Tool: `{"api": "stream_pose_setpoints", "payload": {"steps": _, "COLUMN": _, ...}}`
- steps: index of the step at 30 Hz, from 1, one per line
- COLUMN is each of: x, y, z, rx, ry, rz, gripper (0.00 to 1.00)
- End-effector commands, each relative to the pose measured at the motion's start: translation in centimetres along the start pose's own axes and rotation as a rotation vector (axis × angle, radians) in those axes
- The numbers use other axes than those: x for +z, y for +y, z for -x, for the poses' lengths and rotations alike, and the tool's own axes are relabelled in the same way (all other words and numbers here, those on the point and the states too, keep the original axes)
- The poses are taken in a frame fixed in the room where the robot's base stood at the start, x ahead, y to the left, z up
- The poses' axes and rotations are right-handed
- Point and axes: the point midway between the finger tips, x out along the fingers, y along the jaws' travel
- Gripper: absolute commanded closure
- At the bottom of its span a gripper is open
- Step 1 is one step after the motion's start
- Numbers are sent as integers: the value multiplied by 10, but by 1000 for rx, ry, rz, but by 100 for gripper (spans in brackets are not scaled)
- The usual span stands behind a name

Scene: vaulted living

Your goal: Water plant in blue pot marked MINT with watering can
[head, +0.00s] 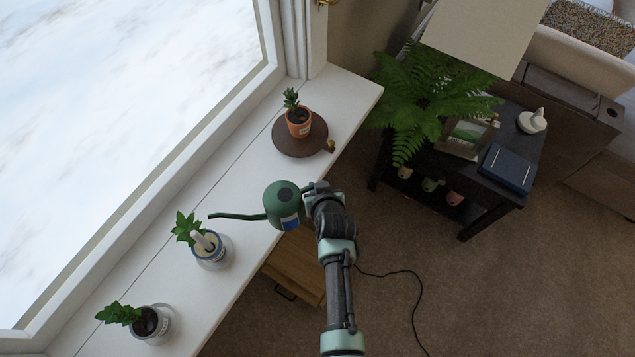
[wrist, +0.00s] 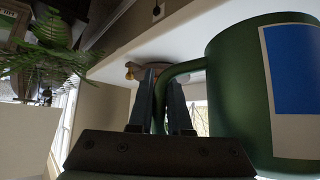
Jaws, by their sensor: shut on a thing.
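My gripper (head: 308,190) is shut on the handle of a green watering can (head: 280,206). The can is held beside and above the sill's front edge, its long spout pointing left, over the sill. In the wrist view the can (wrist: 235,95), with a blue and white label, fills the right, and its handle passes between my fingers (wrist: 163,90). A pot with a blue rim (head: 211,254) stands on the sill below and left of the can, with a leafy plant (head: 187,228) and a pale upright object in it. Its marking is not readable.
A greyish pot (head: 163,325) stands at the lower left. A dark side table (head: 520,120) with a fern (head: 425,95) is to the right. The window is behind.

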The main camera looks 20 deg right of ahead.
Motion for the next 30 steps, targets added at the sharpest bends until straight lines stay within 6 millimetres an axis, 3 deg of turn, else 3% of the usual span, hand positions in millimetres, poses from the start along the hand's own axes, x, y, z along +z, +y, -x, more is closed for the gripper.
{"api": "stream_pose_setpoints", "payload": {"steps": 30, "x": 8, "y": -28, "z": -1, "rx": 129, "ry": 42, "rz": 129, "gripper": 100}}
